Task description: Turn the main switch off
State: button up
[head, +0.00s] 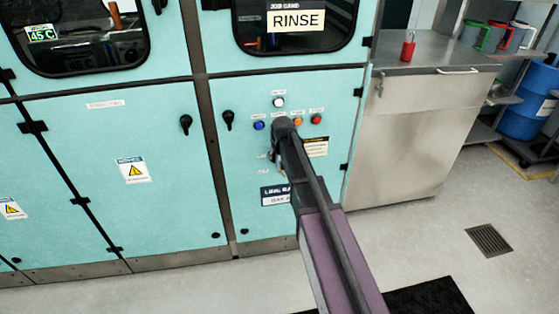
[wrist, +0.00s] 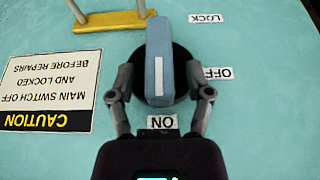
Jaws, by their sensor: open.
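The main switch (wrist: 160,65) is a blue-grey bar handle on a round black base on the teal panel. In the wrist view its white mark lies at the end by the ON label (wrist: 162,122). The OFF label (wrist: 218,73) is to its right and the LOCK label (wrist: 207,18) at upper right; the lettering appears upside down. My gripper (wrist: 159,82) is open, with one finger on each side of the handle's marked end. I cannot tell whether either finger touches it. In the head view my gripper (head: 282,128) hides the switch.
A caution sign (wrist: 47,92) and a yellow bar (wrist: 112,20) are left of the switch. Blue (head: 259,125), white (head: 279,102), orange (head: 298,121) and red (head: 316,119) buttons surround my gripper in the head view. A black door handle (head: 228,120) is farther left.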

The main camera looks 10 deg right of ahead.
jog(key=shift+w+f, duration=0.15)
jog(key=shift+f, duration=0.15)
